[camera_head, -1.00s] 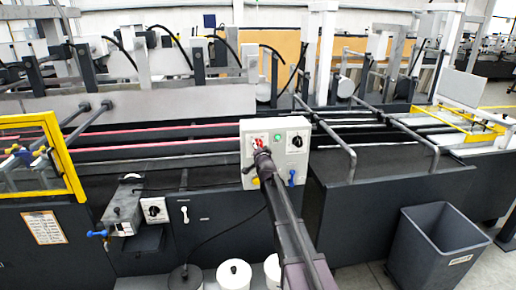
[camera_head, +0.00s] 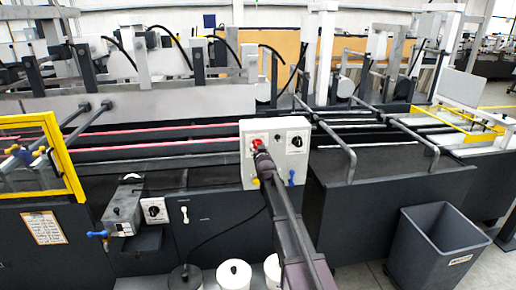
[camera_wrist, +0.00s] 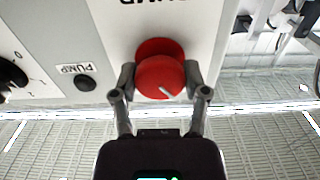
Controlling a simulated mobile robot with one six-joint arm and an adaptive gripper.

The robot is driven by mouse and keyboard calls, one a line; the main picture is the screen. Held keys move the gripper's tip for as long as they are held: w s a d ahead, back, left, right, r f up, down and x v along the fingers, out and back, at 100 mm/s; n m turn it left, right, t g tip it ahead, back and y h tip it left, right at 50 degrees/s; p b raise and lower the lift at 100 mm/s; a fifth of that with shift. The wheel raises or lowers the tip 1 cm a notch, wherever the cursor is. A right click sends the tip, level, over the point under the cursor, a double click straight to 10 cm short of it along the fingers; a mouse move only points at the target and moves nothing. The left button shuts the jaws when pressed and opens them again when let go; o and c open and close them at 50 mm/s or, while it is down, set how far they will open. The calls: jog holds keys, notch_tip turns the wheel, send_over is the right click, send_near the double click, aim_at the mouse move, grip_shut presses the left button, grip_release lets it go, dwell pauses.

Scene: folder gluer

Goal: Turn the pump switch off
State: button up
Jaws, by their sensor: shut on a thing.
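The pump switch is a round red knob (camera_wrist: 160,72) on a pale control box (camera_head: 248,172); in the head view the knob (camera_head: 257,143) shows just above my gripper (camera_head: 262,157). In the wrist view my gripper (camera_wrist: 160,82) is shut on the knob, one finger on each side. A short white mark on the knob's face lies at a slant. Upside-down "PUMP" lettering is on the plate beside it. A small round lamp (camera_wrist: 85,82) with its own PUMP label looks dark.
A black rotary selector (camera_head: 297,142) sits at the right of the box. Metal rails (camera_head: 350,155) lie to the right, and a grey bin (camera_head: 440,245) stands on the floor.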

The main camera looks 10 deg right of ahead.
jog(key=shift+w, duration=0.1)
dwell(0.4)
jog(key=o, duration=1.2)
jog(key=shift+c, duration=0.2)
jog(key=s, duration=1.2)
